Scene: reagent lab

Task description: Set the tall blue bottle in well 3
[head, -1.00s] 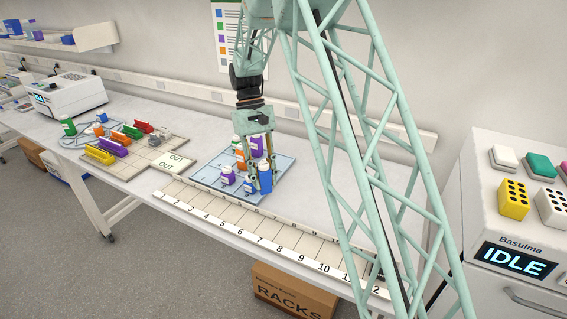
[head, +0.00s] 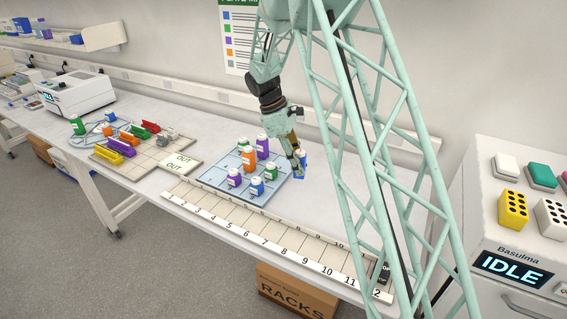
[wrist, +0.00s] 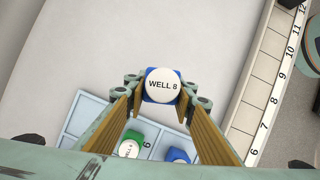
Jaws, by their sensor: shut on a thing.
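My gripper (head: 299,165) is shut on the tall blue bottle (head: 303,160), just beyond the right edge of the blue tray. In the wrist view the bottle's white cap (wrist: 164,85) reads "WELL 8", between the fingertips of my gripper (wrist: 163,88). Its blue body shows around the cap; its lower part is hidden there. The numbered rack (head: 284,244) runs along the bench's front edge. Its label 3 (head: 198,211) is near the left end, and the cell behind that label looks empty.
The blue tray (head: 212,181) holds several orange, purple, green and short blue bottles. A tiled board (head: 150,163) with coloured racks and "OUT" labels lies to the left. The bench right of the tray is clear. A machine reading "IDLE" (head: 512,265) stands far right.

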